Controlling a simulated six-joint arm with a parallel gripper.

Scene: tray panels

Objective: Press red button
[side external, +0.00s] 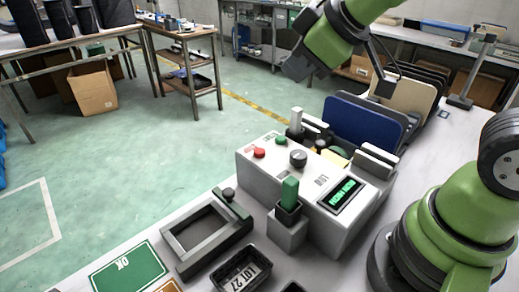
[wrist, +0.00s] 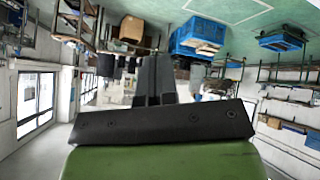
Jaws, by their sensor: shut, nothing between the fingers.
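The red button (side external: 259,153) sits on the top left of a white control box (side external: 325,222) in the side external view. Nothing touches it. My gripper (side external: 296,68) is high above and behind the box, well apart from the button. In the wrist view my gripper (wrist: 154,80) shows its two dark fingers side by side, shut and empty. The wrist view faces out into the room, upside down, and does not show the button.
A green handle (side external: 290,193) stands in front. Upright panels, including a blue one (side external: 362,124), stand behind. A dark frame (side external: 207,235) lies to the left.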

